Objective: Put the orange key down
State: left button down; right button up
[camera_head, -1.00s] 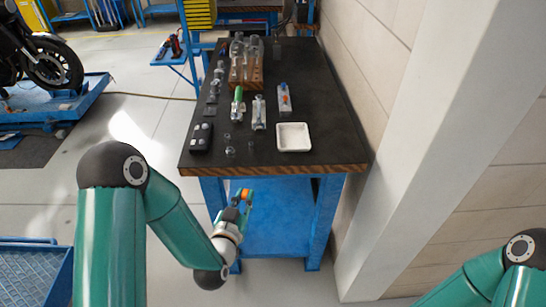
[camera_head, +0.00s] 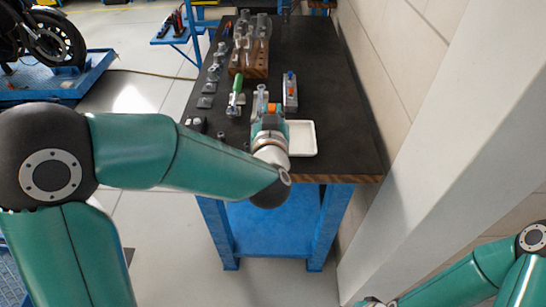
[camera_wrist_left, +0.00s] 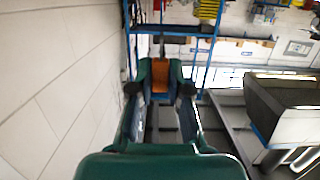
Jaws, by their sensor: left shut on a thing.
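The orange key (camera_head: 271,108) shows as a small orange patch at the tip of my left gripper (camera_head: 268,116). In the left wrist view the orange key (camera_wrist_left: 160,83) sits between the two fingers of the left gripper (camera_wrist_left: 160,88), which is shut on it. The gripper is over the near part of the dark bench top (camera_head: 330,110), just left of the white tray (camera_head: 305,138). I cannot tell how high the key is above the bench.
A wooden rack (camera_head: 261,72) with glassware stands behind the gripper. A beige wall (camera_head: 385,75) borders the bench's right side.

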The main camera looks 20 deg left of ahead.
pick_arm(q)
notch_tip(320, 180, down, 15)
dwell(0.4)
jog(key=shift+f, duration=0.15)
jog(key=c, duration=1.2)
grip_release()
jog(key=shift+o, duration=0.4)
